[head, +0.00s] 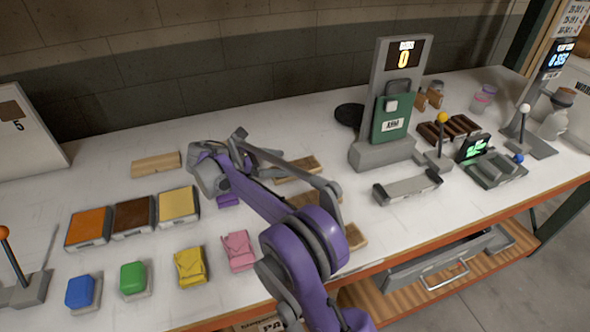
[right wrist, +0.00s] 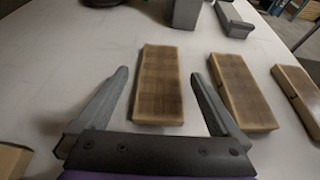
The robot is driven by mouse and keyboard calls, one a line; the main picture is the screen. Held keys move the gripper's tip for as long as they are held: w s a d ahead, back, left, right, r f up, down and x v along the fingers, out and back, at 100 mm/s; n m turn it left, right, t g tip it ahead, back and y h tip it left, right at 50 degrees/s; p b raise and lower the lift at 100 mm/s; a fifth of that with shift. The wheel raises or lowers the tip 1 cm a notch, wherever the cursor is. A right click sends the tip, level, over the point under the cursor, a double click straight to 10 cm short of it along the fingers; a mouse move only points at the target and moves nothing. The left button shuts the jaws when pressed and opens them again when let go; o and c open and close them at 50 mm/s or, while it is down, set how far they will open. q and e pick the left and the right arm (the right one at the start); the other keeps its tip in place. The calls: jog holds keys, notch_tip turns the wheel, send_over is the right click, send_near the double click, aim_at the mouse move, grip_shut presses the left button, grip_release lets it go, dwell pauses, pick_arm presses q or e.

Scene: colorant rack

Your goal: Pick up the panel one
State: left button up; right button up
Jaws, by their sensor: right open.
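Several flat wooden panels lie on the white table; I cannot tell which is panel one. In the right wrist view, one panel (right wrist: 158,88) lies straight ahead between my open right gripper's fingers (right wrist: 158,74), which look empty. It seems to be the rear panel (head: 298,168) of the row in the head view. Two more panels lie to its right in the wrist view, a middle one (right wrist: 243,92) and an outer one (right wrist: 300,88). Another panel (head: 155,165) lies apart on the left in the head view. My purple right arm partly hides the row. My left gripper is not in view.
Orange (head: 88,228), brown (head: 133,215) and yellow (head: 178,205) trays stand at left, behind coloured blocks. A grey stand with a green panel (head: 390,118) and a grey cradle (head: 408,187) stand to the right. The table's back left is fairly clear.

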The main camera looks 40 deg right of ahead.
aim_at(301, 166)
jog(key=x, duration=0.6)
jog(key=shift+s+f, duration=0.1)
jog(key=shift+f, duration=0.25)
jog(key=c, duration=1.3)
jog(key=shift+o, duration=0.2)
jog(key=shift+r, duration=0.1)
notch_tip(301, 166, up, 10)
jog(key=shift+p, duration=0.35)
